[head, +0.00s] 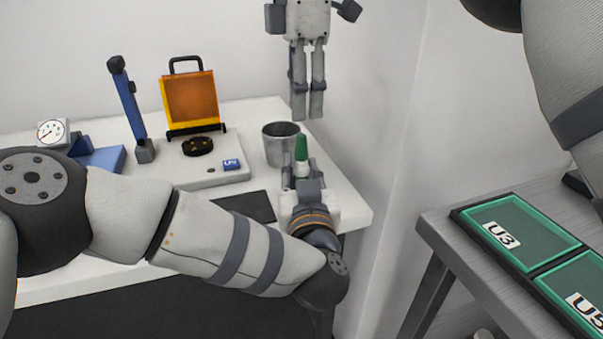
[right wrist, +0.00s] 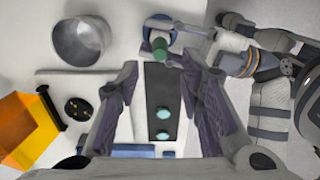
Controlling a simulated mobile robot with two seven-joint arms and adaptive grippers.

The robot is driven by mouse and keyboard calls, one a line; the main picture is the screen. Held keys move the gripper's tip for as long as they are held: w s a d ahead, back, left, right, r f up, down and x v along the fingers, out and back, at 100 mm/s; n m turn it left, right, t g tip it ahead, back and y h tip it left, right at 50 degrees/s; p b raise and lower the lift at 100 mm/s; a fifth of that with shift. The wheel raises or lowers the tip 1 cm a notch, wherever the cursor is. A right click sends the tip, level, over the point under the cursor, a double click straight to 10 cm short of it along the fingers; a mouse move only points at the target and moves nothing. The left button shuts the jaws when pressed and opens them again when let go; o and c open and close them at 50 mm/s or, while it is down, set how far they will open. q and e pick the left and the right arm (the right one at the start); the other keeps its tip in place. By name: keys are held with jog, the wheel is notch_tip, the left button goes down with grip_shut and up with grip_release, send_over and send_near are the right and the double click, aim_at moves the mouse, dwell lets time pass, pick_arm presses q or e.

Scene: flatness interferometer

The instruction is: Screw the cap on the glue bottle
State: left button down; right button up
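The glue bottle (head: 301,169) is white with a green conical top (head: 301,148). It stands upright between the fingers of my left gripper (head: 302,178), which looks shut on it, near the right end of the white table. My fingers hide most of its body. In the right wrist view the green top (right wrist: 160,47) shows beyond the fingertips. I cannot tell whether the green piece is the cap or a nozzle. My right gripper (head: 308,117) points down, empty, above and behind the bottle. Its fingers (right wrist: 158,68) are spread open in the right wrist view.
A metal beaker (head: 281,144) stands just left of the bottle. Farther left are an orange panel (head: 190,99), a blue post (head: 129,100) and a dial gauge (head: 52,132). A dark mat (head: 246,207) lies in front. A grey bench with green-lidded trays (head: 519,228) is at the right.

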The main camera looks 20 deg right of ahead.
aim_at(301, 135)
jog(key=n, duration=0.4)
jog(key=shift+n, duration=0.3)
notch_tip(301, 135, down, 8)
jog(key=shift+f, duration=0.1)
dwell(0.4)
grip_shut()
